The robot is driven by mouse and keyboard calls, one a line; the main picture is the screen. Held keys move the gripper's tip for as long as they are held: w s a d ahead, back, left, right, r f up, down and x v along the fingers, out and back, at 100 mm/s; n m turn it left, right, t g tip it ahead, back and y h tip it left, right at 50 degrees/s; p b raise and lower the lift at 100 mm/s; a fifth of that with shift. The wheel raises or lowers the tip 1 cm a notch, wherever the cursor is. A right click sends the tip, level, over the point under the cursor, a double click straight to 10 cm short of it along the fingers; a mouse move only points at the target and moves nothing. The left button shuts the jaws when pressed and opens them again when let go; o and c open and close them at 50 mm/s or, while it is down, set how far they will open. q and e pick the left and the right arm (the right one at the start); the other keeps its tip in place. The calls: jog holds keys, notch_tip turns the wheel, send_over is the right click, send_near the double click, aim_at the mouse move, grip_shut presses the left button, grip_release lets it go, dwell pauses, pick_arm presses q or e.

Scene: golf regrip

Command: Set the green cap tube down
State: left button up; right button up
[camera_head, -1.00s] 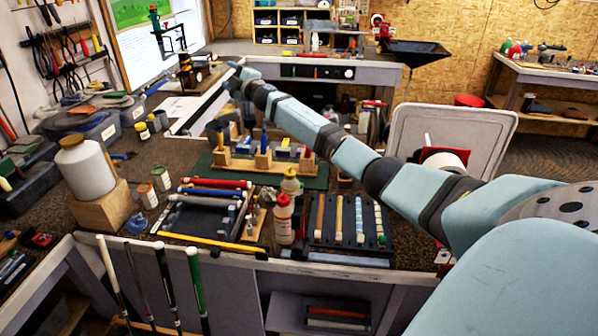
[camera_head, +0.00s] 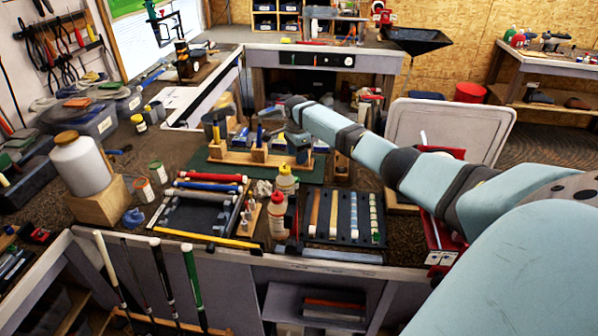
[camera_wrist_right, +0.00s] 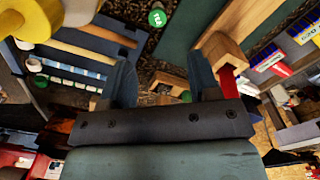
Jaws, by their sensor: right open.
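The green cap tube shows in the right wrist view as a round green cap (camera_wrist_right: 157,17) with pale lettering, seen from above near the top edge. Its body is hidden under the cap. My right gripper (camera_wrist_right: 165,78) is open, with nothing between its two fingers, and the cap lies beyond the fingertips, apart from them. In the head view my right gripper (camera_head: 301,152) hangs low over the bench by the wooden block rack, and I cannot pick out the green cap there. My left gripper is in neither view.
A wooden rack (camera_head: 232,158) stands on a green mat. Red-capped (camera_head: 277,215) and yellow-capped (camera_head: 286,182) bottles stand in front of it. A black tray (camera_head: 345,243) of grips lies front right, a tray of coloured grips (camera_head: 208,196) to the left. Golf shafts line the bench's front edge.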

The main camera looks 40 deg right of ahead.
aim_at(296, 178)
notch_tip(296, 178, down, 7)
jog(key=shift+r+b, duration=0.1)
jog(key=shift+b, duration=0.85)
jog(key=f+b, duration=0.4)
jog(key=b, duration=0.1)
jog(key=shift+a+f, duration=0.3)
jog(key=shift+f, duration=0.1)
jog(key=shift+f+b, duration=0.25)
jog(key=shift+b, duration=0.2)
jog(key=shift+r, duration=0.1)
jog(key=shift+c, duration=1.2)
jog(key=c, duration=0.7)
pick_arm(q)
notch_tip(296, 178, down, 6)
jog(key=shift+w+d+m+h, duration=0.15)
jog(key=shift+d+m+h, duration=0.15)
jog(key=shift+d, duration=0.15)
pick_arm(e)
grip_shut()
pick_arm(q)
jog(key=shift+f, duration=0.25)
